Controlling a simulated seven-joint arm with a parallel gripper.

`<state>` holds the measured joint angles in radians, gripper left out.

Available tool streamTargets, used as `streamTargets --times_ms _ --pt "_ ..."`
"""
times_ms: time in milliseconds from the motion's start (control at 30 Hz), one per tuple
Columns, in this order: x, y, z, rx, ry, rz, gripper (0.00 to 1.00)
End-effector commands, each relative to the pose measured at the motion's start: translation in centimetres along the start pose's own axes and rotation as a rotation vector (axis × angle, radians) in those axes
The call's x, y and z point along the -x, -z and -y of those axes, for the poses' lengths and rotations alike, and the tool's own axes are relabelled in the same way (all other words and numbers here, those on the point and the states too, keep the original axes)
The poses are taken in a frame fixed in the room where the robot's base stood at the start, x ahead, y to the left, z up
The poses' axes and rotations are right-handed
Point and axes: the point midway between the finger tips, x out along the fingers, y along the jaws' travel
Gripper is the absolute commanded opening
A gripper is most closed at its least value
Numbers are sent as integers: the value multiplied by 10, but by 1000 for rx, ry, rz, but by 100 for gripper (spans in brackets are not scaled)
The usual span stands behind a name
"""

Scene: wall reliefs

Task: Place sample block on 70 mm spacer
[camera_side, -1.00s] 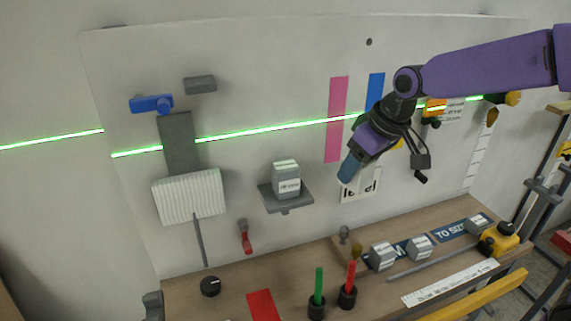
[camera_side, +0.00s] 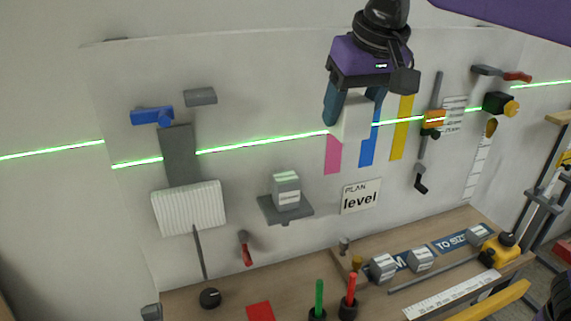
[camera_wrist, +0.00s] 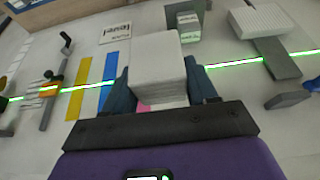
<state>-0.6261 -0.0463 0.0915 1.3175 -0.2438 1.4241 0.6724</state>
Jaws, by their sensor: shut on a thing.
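My gripper (camera_side: 355,115) is shut on a white block (camera_side: 351,118), likely the sample block, held between its two blue fingers in front of the wall panel. The wrist view shows the white block (camera_wrist: 158,68) between the fingers. A grey spacer block (camera_side: 287,190) with a pale label sits on a small grey wall shelf (camera_side: 300,213), below and left of my gripper. It also shows in the wrist view (camera_wrist: 188,26). Several similar labelled grey blocks (camera_side: 382,266) stand on the bench. The labels are too small to read, so I cannot tell which is 70 mm.
A green laser line crosses the panel. Pink (camera_side: 333,155), blue (camera_side: 367,150) and yellow (camera_side: 404,128) strips are behind my gripper. A white ribbed block (camera_side: 190,207) is left of the shelf. Green (camera_side: 318,288) and red (camera_side: 351,285) upright tools stand below. The space above the shelf is clear.

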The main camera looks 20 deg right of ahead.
Motion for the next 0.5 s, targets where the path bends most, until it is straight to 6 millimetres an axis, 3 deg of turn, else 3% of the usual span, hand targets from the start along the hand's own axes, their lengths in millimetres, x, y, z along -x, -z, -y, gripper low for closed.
streamTargets --times_ms 300,500 --pt "-47 38 33 0 0 2 20" --pt "-83 50 50 2 -1 4 20"
